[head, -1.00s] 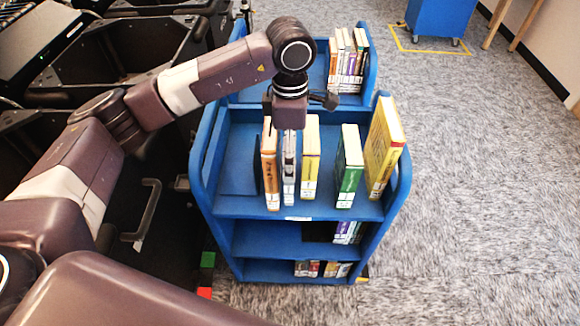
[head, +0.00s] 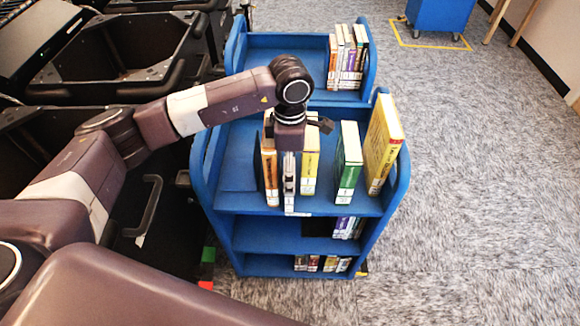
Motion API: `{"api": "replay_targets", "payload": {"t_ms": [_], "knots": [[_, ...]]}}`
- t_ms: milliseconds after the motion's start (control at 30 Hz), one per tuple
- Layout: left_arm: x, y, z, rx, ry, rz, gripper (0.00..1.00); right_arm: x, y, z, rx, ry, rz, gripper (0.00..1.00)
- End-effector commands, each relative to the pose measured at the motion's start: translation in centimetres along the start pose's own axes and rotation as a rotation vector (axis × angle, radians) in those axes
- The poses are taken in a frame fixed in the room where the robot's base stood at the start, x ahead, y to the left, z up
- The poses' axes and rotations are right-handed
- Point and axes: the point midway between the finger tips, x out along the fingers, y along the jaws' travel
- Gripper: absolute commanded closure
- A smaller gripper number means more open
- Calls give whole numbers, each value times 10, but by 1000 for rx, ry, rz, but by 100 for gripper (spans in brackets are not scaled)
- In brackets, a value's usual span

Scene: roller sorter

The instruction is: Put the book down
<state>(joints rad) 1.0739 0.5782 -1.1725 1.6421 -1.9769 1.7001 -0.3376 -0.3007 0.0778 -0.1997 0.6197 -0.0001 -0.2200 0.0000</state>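A thin grey-white book (head: 289,183) stands upright at the front of the blue cart's (head: 240,204) upper shelf, between an orange-spined book (head: 270,170) and a yellow book (head: 311,165). My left gripper (head: 289,150) points down at its top and is shut on it; the palm hides the fingertips and the book's upper part. The book's lower end is close to the shelf's front edge; I cannot tell whether it touches the shelf. My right gripper is not in view.
A green book (head: 348,165) and a large, leaning yellow book (head: 384,145) stand to the right. More books (head: 348,60) stand on the cart's far section. Dark bins (head: 110,60) line the left. Carpet (head: 480,200) is free on the right.

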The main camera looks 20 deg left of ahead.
Motion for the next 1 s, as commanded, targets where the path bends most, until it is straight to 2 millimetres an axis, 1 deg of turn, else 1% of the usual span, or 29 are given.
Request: {"api": "replay_targets", "payload": {"t_ms": [33, 100, 367, 500, 533, 667, 900, 1000], "knots": [[0, 0, 0, 0, 0, 0, 11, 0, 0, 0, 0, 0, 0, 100], [0, 0, 0, 0, 0, 0, 3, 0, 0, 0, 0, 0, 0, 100], [-1, 0, 0, 0, 0, 0, 3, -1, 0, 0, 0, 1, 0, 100], [-6, 0, 0, -1, 0, -1, 3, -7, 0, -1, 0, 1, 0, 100], [-7, 1, 0, 0, -1, 2, 3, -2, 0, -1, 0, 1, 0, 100], [-29, 1, 0, 2, -2, 5, 3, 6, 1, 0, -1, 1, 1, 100], [-82, 1, 1, 1, -2, 5, 3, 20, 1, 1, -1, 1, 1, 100], [-100, 1, 0, 0, -1, 4, 3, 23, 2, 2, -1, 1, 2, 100]]}}
